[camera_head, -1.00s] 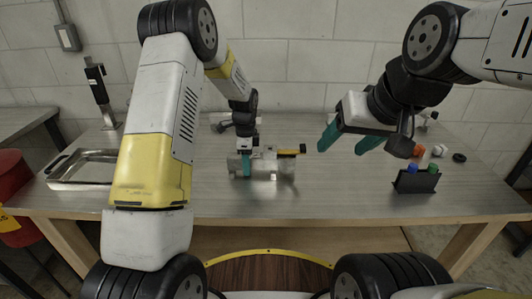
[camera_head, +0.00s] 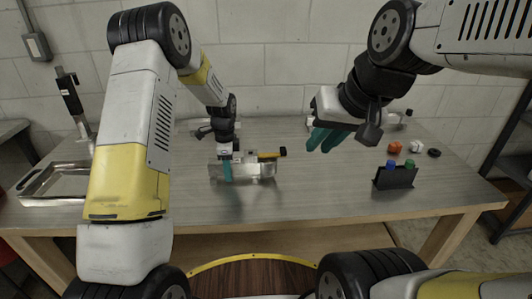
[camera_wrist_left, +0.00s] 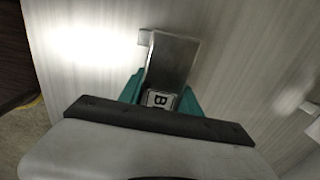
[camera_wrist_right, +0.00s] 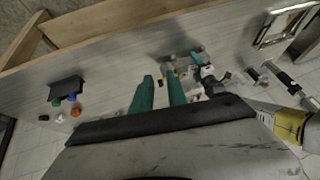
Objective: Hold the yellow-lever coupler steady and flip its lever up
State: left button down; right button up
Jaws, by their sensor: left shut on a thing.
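The metal coupler (camera_head: 262,172) lies on the table in front of me, with its yellow lever (camera_head: 268,156) lying nearly flat along its top right and ending in a black tip. My left gripper (camera_head: 227,172) is shut on the coupler's left part. In the left wrist view its teal fingers clasp the metal body (camera_wrist_left: 173,60), beside a label marked "B". My right gripper (camera_head: 322,139) is above the table to the right of the lever, apart from it. In the right wrist view its teal fingers (camera_wrist_right: 159,94) have an empty gap between them.
A black holder (camera_head: 395,178) with blue and green pieces stands at the right, near small orange (camera_head: 395,147), white and black pieces. The table front is clear.

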jog(key=w+m+g, duration=0.1)
jog(key=w+m, duration=0.1)
jog(key=w, duration=0.1)
jog(key=w+f+m+g+y, duration=0.1)
jog(key=w+m, duration=0.1)
jog(key=w, duration=0.2)
jog(key=w+f+m+g+y, duration=0.1)
jog(key=w+g, duration=0.1)
jog(key=w, duration=0.1)
jog(key=shift+w+d+m, duration=0.25)
jog(key=shift+m, duration=0.15)
grip_shut()
jog(key=w+d+f+m+g+y, duration=0.1)
jog(key=w+d+f+m+y, duration=0.2)
jog(key=w+f, duration=0.35)
jog(key=w+d+f+m+g+y, duration=0.2)
jog(key=w+f+m+y, duration=0.1)
jog(key=w+f+m, duration=0.4)
jog(key=m+t+y, duration=0.1)
jog(key=m+y, duration=0.1)
jog(key=y, duration=0.2)
send_near(291, 176)
notch_tip(291, 176, up, 4)
jog(key=shift+d+r, duration=0.1)
jog(key=shift+d, duration=0.05)
jog(key=x, duration=1)
notch_tip(291, 176, up, 2)
jog(key=shift+r, duration=0.9)
jog(key=shift+r+h, duration=0.15)
jog(key=shift+h, duration=0.15)
